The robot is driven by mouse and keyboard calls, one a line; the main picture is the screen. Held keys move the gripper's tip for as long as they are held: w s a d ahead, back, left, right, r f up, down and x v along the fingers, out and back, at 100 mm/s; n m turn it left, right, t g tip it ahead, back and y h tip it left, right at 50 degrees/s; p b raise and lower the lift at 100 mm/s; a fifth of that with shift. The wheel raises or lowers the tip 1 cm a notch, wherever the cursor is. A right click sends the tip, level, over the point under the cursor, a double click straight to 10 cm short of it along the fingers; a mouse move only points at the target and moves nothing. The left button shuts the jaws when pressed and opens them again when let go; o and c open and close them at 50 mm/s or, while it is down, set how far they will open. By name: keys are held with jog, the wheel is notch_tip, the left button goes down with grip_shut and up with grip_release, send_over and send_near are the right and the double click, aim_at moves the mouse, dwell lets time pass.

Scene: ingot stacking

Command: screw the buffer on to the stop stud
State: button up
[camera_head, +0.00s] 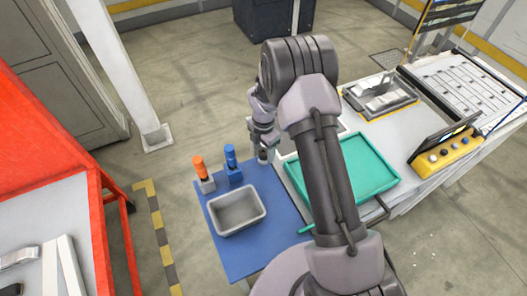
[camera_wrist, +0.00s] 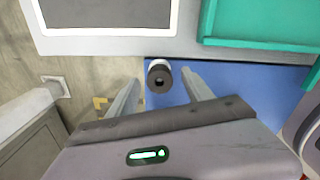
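A short black round piece with a dark hole in its end (camera_wrist: 159,78), probably the buffer, shows in the wrist view with a white rim behind it. It is at the far edge of the blue mat (camera_wrist: 225,78). In the head view it is a small dark shape (camera_head: 263,157) just under my gripper (camera_head: 264,140). My gripper's two fingers (camera_wrist: 162,74) stand apart on either side of the black piece, with a visible gap at each side. I cannot make out the stop stud; it may be hidden by the black piece.
On the blue mat (camera_head: 262,246) stand an orange-topped item (camera_head: 199,167), a blue one (camera_head: 231,159) and a grey bin (camera_head: 237,227). A green tray (camera_head: 372,161) lies to the right. A yellow button box (camera_head: 446,152) is farther right. A red bench (camera_head: 38,130) is at left.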

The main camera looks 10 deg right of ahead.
jog(key=shift+r, duration=0.1)
jog(key=s+a+r+m+t, duration=0.1)
jog(key=s+r+m, duration=0.25)
jog(key=r, duration=0.95)
jog(key=s+r+m+t, duration=0.15)
jog(key=r+m, duration=0.25)
jog(key=r, duration=0.8)
jog(key=s+a+r+m+t+y+b, duration=0.1)
jog(key=s+m+b, duration=0.3)
jog(key=s+m, duration=0.6)
jog(key=s+a+r+m+t+y+b, duration=0.1)
jog(key=s+a+m+t+b, duration=0.1)
jog(key=s+m, duration=0.8)
jog(key=s+b, duration=0.1)
jog(key=s, duration=0.2)
jog(key=shift+s+r+b, duration=0.15)
jog(key=shift+r+b, duration=0.15)
jog(key=shift+b, duration=0.1)
